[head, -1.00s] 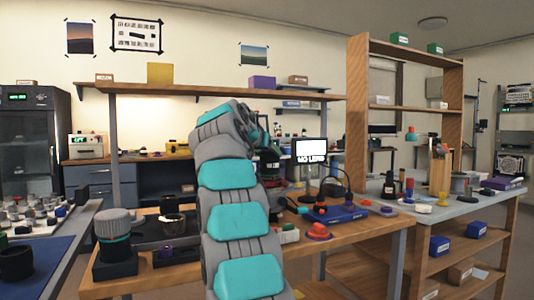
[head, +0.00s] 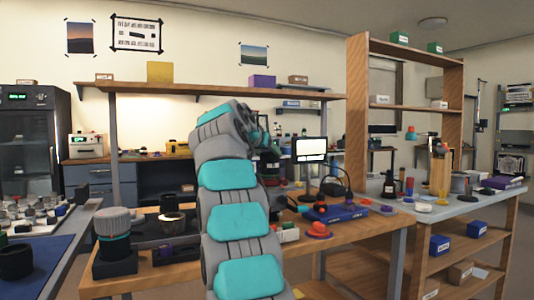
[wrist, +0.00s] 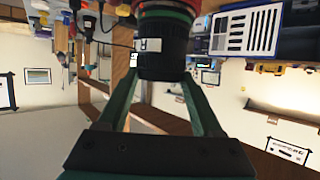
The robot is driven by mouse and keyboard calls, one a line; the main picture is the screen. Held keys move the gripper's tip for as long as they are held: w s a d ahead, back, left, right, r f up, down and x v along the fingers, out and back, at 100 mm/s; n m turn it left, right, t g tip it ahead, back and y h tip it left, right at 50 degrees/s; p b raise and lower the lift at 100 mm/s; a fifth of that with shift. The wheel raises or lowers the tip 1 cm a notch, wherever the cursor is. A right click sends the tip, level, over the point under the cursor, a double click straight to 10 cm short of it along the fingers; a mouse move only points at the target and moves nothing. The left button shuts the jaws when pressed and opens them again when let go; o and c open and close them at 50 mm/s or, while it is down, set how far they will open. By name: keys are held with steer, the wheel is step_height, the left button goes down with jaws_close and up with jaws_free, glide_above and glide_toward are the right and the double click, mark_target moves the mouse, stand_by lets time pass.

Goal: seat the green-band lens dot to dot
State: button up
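A black lens barrel with a green band (wrist: 165,16) and a small white label fills the top middle of the wrist view. My gripper (wrist: 161,78) has one green finger along each side of the barrel and is shut on it. A red edge shows beyond the green band; I cannot tell whether the lens touches it. In the head view my arm hides most of the gripper and the lens.
A blue box (head: 340,213) and a red round part (head: 318,230) lie right of my arm. A grey banded cylinder (head: 114,222) stands on a black block at left. Shelving stands at right.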

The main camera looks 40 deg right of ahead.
steer(key=o, duration=0.5)
steer(key=shift+a, duration=0.1)
steer(key=b+v, duration=0.1)
steer(key=v, duration=0.6)
steer(key=shift+s+a, duration=0.15)
steer(key=shift+a, duration=0.1)
steer(key=shift+r, duration=0.15)
